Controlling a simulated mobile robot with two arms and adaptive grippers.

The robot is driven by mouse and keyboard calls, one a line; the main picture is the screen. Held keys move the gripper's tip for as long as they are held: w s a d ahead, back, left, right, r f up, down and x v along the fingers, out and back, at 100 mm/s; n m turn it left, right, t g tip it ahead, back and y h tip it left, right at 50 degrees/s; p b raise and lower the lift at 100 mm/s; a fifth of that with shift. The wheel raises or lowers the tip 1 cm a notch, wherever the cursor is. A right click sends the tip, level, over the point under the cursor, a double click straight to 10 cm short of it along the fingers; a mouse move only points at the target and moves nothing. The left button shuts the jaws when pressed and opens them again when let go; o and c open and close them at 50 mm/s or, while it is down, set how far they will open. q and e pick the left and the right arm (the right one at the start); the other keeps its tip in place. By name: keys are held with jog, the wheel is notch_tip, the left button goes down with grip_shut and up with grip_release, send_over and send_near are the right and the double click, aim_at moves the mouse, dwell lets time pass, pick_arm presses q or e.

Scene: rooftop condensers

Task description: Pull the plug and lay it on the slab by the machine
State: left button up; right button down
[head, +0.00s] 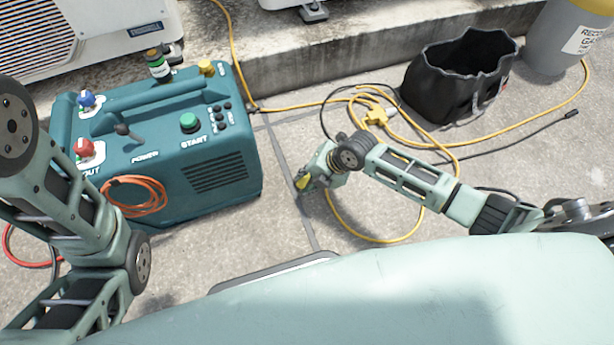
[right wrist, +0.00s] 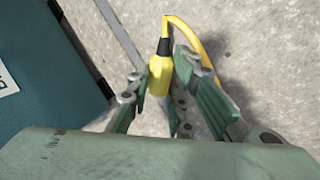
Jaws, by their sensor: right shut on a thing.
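My right gripper (head: 306,181) is shut on a yellow plug (right wrist: 160,74) with a black collar and a yellow cord. The right wrist view shows the plug between the fingers (right wrist: 158,98), over bare concrete; its lower end is partly hidden. In the head view only a little yellow shows at the fingertips. The gripper is right of the teal machine (head: 226,178), apart from it, above the grey concrete slab (head: 285,222). I cannot tell the exact height. My left arm comes in at the left, but its gripper is out of view.
A yellow cord (head: 395,240) loops over the slab past a yellow splitter (head: 376,116). A black bag (head: 448,90) and a grey cylinder (head: 556,40) stand at the back right. A concrete curb (head: 310,62) runs behind. Slab right of the machine is mostly clear.

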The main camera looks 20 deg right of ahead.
jog(key=c, duration=1.5)
grip_release()
jog(key=v, duration=1.2)
